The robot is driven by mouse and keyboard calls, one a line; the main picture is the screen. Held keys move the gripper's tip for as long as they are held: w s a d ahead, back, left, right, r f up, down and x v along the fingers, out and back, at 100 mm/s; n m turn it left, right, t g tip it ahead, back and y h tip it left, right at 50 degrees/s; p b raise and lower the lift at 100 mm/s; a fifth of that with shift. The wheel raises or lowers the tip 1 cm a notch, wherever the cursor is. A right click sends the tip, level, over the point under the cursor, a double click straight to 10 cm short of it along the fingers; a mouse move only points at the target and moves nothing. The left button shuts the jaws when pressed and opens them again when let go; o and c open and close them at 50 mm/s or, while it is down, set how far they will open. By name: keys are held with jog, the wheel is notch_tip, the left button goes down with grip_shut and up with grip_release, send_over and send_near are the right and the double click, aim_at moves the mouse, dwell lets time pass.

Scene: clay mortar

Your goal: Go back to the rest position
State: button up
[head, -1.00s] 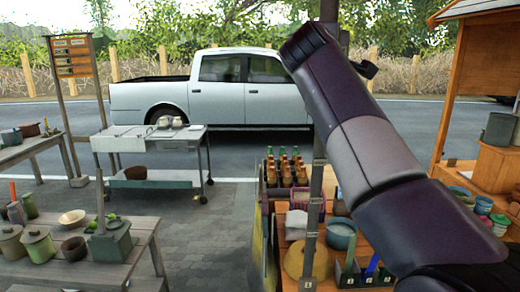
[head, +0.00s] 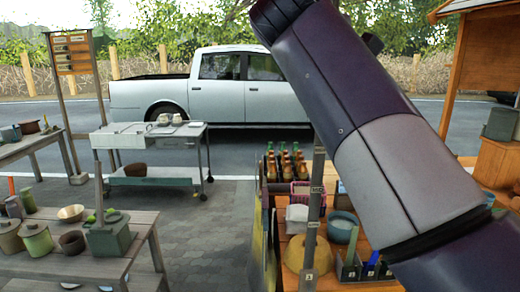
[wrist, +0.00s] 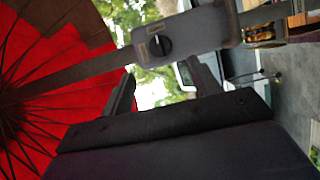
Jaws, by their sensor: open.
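The task names no object, only my own arm. In the wrist view my gripper (wrist: 160,72) is open, its two dark fingers apart with nothing held between them. A grey box with a dark knob (wrist: 160,46) on a pole shows beyond the fingers. I cannot tell how far it is from them. In the head view my arm rises from the lower right to the top edge, and the gripper itself does not show there.
A red umbrella canopy (wrist: 50,70) fills the wrist view's left. In the head view, a stall counter with bottles (head: 287,170) stands below my arm, beside a post (head: 313,215). A wooden table (head: 75,250) and metal cart (head: 150,155) stand left; paving between is clear.

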jog(key=w+d+n+t+y, duration=0.4)
jog(key=w+n+y, duration=0.3)
jog(key=n, duration=1.5)
jog(key=shift+w+d+f+t, duration=0.2)
jog(key=shift+w+f+t, duration=0.05)
jog(key=shift+w+t, duration=0.75)
jog(key=shift+w+n, duration=0.1)
jog(key=shift+n, duration=0.2)
